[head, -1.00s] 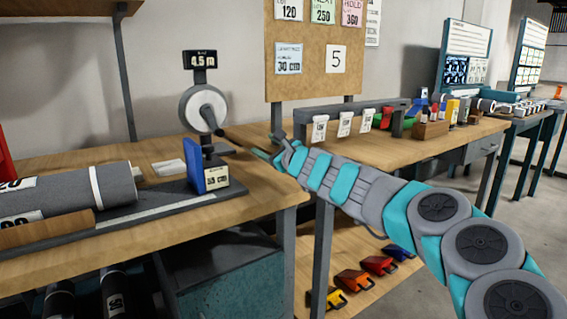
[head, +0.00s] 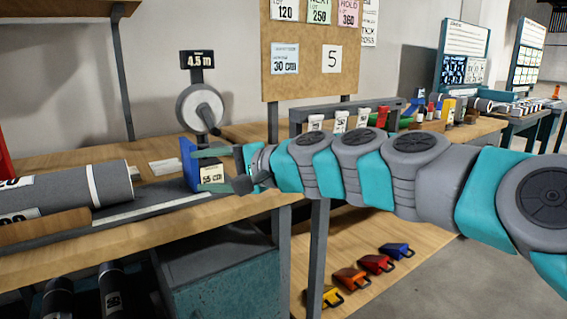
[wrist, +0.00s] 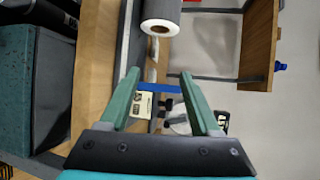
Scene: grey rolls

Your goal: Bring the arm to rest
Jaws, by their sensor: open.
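My gripper (head: 197,170) is at the left end of my arm in the head view, its two green fingers spread and pointing left. It appears in front of the blue block with the white "55 cm" label (head: 211,174), overlapping it in the picture; I cannot tell whether they touch. In the wrist view my gripper (wrist: 161,76) is open with nothing between the fingertips. The blue block (wrist: 155,88) shows beyond the fingers there. My arm stretches nearly level across the head view from the right.
A grey roll (head: 60,190) lies on the wooden bench (head: 150,232) at left. A round dial (head: 201,108) stands behind the blue block. A further bench holds tags and small parts. Open floor lies at right.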

